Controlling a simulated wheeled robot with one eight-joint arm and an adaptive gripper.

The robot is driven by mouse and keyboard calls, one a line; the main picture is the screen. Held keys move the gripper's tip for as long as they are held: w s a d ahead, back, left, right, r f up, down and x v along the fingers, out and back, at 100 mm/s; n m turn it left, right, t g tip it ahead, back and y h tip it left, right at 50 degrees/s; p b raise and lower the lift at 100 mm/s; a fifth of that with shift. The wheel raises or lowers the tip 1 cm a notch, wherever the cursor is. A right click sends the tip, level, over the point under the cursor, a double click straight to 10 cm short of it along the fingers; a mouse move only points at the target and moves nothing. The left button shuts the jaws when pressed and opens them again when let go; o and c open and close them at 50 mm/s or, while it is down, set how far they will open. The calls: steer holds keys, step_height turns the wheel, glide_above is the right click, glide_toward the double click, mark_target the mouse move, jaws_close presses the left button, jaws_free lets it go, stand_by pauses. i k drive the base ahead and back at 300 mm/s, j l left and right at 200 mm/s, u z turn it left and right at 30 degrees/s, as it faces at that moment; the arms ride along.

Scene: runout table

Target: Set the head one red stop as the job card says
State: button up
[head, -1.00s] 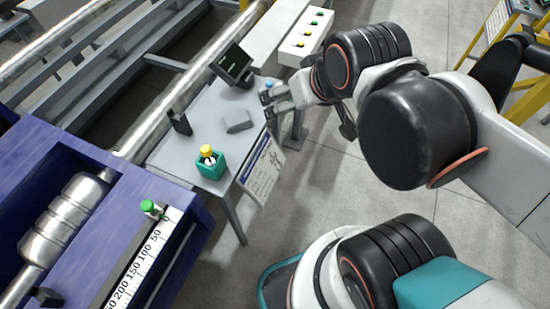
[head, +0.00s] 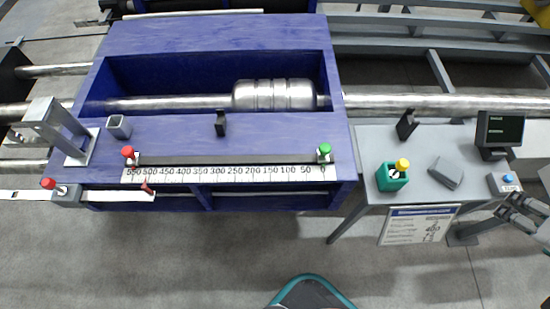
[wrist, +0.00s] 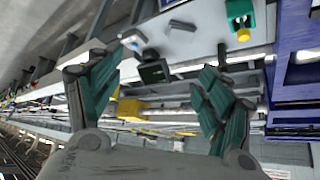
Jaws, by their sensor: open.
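A red-knobbed stop (head: 128,153) sits at the left end of the white scale (head: 230,173) on the blue table, near the 550 mark. A green-knobbed stop (head: 324,152) sits at the 0 end. A second red knob (head: 48,183) is on a grey block on the lower rail at far left. The job card (head: 418,226) hangs at the front of the grey side table; its handwriting is too small to read surely. My gripper (head: 518,212) is at the right edge of the head view, beside the blue-button box. In the wrist view my gripper (wrist: 162,64) is open and empty.
The side table (head: 365,145) holds a teal block with a yellow knob (head: 392,176), a grey wedge (head: 446,172), a small screen (head: 499,130) and a blue-button box (head: 504,183). A metal bar with a thick section (head: 273,95) lies in the blue trough.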

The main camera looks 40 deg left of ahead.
mark_target(134, 158)
steer(key=u, duration=2.45)
